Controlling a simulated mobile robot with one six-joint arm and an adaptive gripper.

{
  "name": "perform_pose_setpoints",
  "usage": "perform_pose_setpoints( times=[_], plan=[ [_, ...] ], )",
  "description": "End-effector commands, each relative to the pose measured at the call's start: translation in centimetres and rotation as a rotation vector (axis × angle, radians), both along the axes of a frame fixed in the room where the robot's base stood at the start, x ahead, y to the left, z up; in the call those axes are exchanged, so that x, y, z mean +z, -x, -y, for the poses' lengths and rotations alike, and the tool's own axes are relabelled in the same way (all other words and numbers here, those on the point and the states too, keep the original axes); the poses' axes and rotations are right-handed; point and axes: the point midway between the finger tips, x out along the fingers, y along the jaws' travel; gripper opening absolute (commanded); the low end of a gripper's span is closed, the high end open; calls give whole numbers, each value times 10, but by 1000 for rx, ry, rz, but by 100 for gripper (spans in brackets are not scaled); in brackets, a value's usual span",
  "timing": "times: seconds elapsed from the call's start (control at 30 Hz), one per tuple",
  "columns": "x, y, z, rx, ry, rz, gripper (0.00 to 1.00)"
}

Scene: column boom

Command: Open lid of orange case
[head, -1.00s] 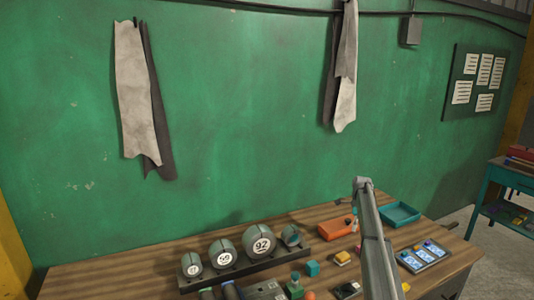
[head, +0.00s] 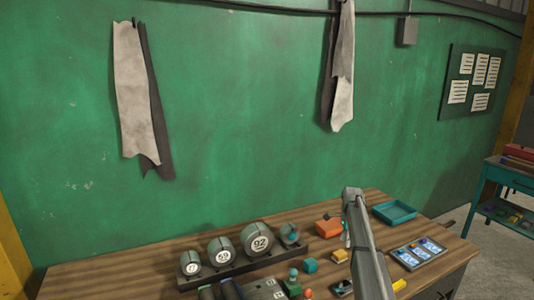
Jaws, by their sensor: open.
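The orange case (head: 327,228) lies on the wooden workbench, right of the middle, and looks like a low block. A small dark part shows at its top edge. My arm comes up from the bottom right and bends above the bench, covering the right end of the case. My gripper (head: 346,238) is small and partly hidden by my arm. It hangs at the right end of the case and is open; I cannot tell whether it touches the case. I cannot make out the lid's seam, and the lid looks down.
A teal tray (head: 394,212) stands to the right, above a board with blue cards (head: 418,253). A teal block (head: 310,266) and a yellow item (head: 340,256) lie in front of the case. The green wall rises behind.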

Motion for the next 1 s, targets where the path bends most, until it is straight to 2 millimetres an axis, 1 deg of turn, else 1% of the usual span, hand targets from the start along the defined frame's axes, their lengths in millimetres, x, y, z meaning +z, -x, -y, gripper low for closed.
perform_pose_setpoints(
  times=[0.03,0.07,0.2,0.27,0.4,0.67,0.7,0.8,0.9,1.0],
  plan=[
    [-1,23,-11,57,-10,16,78],
    [-1,33,-17,96,-16,26,78],
    [-3,83,-43,306,-48,81,78],
    [-4,105,-53,401,-61,104,78],
    [-5,154,-76,621,-84,153,78],
    [-7,248,-111,1033,-118,230,78],
    [-7,262,-115,1097,-121,241,78],
    [-8,296,-125,1250,-128,263,78],
    [-8,324,-133,1384,-130,279,78],
    [-8,344,-138,1487,-131,291,78]
  ],
)
